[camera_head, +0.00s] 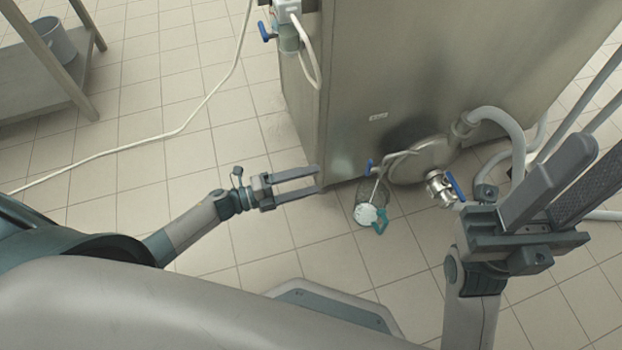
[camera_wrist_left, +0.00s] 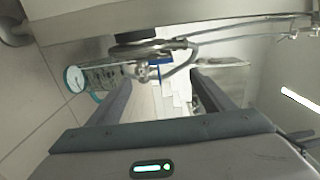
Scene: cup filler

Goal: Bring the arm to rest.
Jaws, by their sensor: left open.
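My left gripper (camera_head: 317,179) is open and empty, level with the lower edge of the steel machine (camera_head: 400,60), its fingers pointing right. In the left wrist view (camera_wrist_left: 160,82) its two fingers are spread with nothing between them. The cup also shows in the left wrist view (camera_wrist_left: 92,76), left of the fingers. My right gripper (camera_head: 605,150) is at the right, fingers spread and empty.
A valve with a blue lever (camera_head: 445,188) and a grey hose (camera_head: 500,125) stick out from the machine. A white cable (camera_head: 185,125) crosses the tiled floor. A metal shelf (camera_head: 40,85) with a bucket (camera_head: 54,40) stands at the upper left.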

